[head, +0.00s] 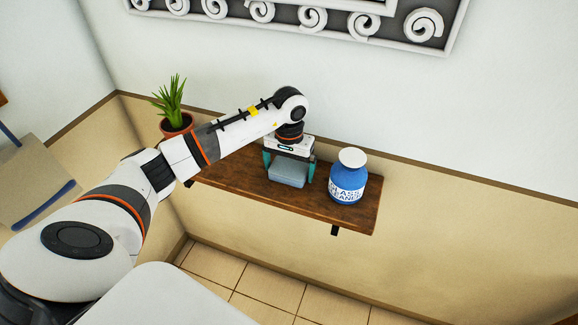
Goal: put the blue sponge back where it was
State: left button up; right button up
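The blue sponge (288,174) is a grey-blue block at the wooden wall shelf (245,189), near its middle. My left gripper (289,174) points down over it, with one teal finger on each side of the sponge. The sponge nearly fills the space between the fingers. I cannot tell whether the fingers press on it, or whether it rests on the shelf or is just above it. My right gripper is not in view.
A blue glass cleaner bottle (348,180) with a white top stands on the shelf just right of the gripper. A potted plant (174,112) stands at the shelf's left end. A framed scroll ornament (424,25) hangs above. A chair (38,178) is at far left.

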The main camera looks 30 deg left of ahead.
aim_at(289, 168)
pick_arm(q)
jog(key=shift+r, duration=0.1)
jog(key=shift+r, duration=0.2)
notch_tip(289, 168, up, 12)
jog(key=b, duration=0.3)
jog(key=shift+f, duration=0.25)
